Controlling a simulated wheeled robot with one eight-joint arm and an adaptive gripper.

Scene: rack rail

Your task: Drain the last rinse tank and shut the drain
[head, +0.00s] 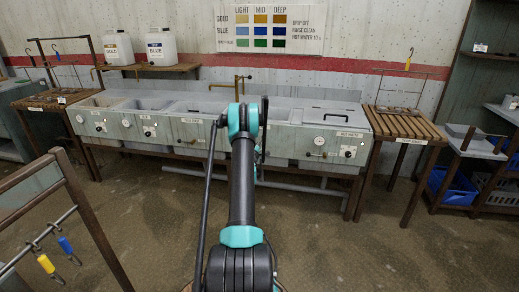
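A row of grey tanks (190,134) stands along the far wall, with small labels, round gauges and dark knobs on its front. The rightmost tank (340,118) has a label that seems to read "hot water", a white gauge (320,141) and a dark knob (348,153). The other labels are too small to read surely, so I cannot tell which tank is the last rinse. My arm covers part of the row's middle. No drain handle can be made out surely, and water levels are unclear. My gripper is not visible.
White containers (117,48) sit on a shelf above. A rail rack (75,190) with yellow and blue hooks is near at left. Floor before the tanks is clear.

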